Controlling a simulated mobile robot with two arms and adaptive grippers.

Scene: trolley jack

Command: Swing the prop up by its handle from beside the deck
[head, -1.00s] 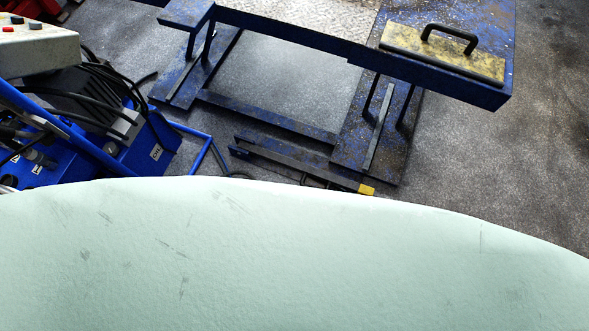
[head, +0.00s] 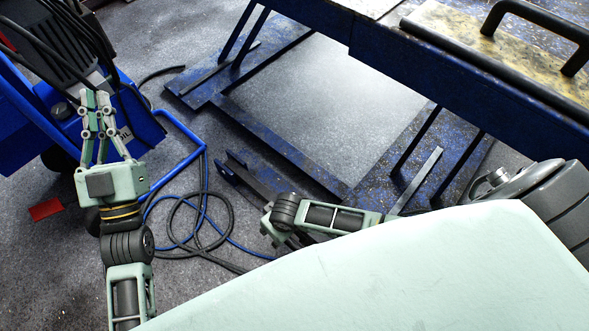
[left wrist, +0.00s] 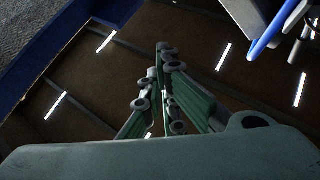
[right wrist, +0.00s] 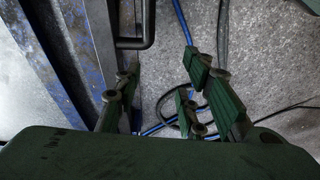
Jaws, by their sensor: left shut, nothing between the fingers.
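A dark blue channel bar (head: 247,178), which looks like the prop, lies low beside the blue deck frame in the head view. My right forearm hides its near end. In the right wrist view, a black loop handle (right wrist: 131,43) sticks out from blue-and-grey rails at the left. My right gripper (right wrist: 165,66) is open and empty, with the loop just beyond its left finger; contact cannot be told. Its fingers are hidden in the head view. My left gripper (head: 95,98) is shut and empty, pointing up in front of the blue machine; its closed fingers (left wrist: 165,50) show in the left wrist view.
The blue deck (head: 470,85) carries a yellow plate with a black handle (head: 540,28) at top right. A blue machine (head: 30,115) stands at left. Black and blue cables (head: 205,215) coil on the floor. A red piece (head: 45,210) lies at left.

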